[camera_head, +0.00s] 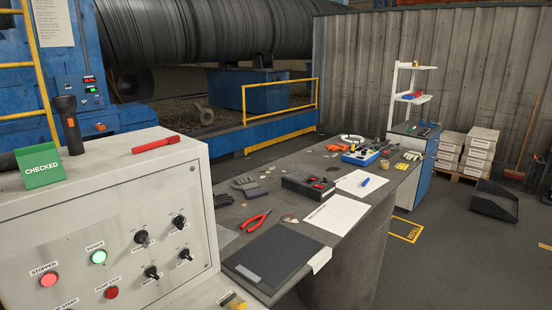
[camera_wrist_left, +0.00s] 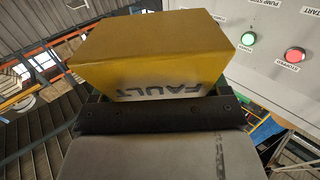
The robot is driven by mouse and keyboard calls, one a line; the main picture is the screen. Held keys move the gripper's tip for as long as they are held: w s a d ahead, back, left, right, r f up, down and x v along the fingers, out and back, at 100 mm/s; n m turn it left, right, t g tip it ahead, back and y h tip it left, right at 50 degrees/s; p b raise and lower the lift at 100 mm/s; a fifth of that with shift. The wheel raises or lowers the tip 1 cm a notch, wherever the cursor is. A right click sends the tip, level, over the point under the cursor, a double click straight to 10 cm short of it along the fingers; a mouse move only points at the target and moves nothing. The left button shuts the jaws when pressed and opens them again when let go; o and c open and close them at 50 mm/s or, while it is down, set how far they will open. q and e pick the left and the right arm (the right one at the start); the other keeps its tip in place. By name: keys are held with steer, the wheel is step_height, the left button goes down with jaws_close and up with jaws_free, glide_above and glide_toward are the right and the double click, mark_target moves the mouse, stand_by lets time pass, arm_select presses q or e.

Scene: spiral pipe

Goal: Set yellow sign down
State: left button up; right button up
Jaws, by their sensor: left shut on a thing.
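The yellow sign (camera_wrist_left: 150,52) fills the upper middle of the left wrist view. Its lower face carries the word FAULT, which appears upside down. My left gripper (camera_wrist_left: 152,108) is shut on the sign; the fingertips are mostly hidden. The sign is in front of the control panel (camera_wrist_left: 262,62), but I cannot tell whether they touch. In the head view the grey control box (camera_head: 120,225) stands at the left. Neither of my grippers shows in the head view.
A green CHECKED sign (camera_head: 41,165), a black flashlight (camera_head: 68,124) and a red marker (camera_head: 156,145) are on the control box's top. Some bare top lies between them. The workbench (camera_head: 280,215) at right holds red pliers (camera_head: 256,221), papers and a black folder (camera_head: 272,258).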

arm_select(q)
steer(key=w+d+r+m+g+h, duration=0.4)
steer(key=d+r+m+h, duration=0.5)
steer(key=d+h, duration=0.35)
steer(key=w+d+f+m+g+h, duration=0.3)
steer(key=w+d+f+g, duration=0.1)
steer(key=g, duration=0.1)
steer(key=shift+d+m+g, duration=0.25)
steer(key=shift+m+g, duration=0.05)
steer(key=shift+g, duration=0.1)
steer(key=shift+a+m+g+h, duration=0.1)
steer(key=shift+m+g+h, duration=0.2)
steer(key=shift+g+h, duration=0.15)
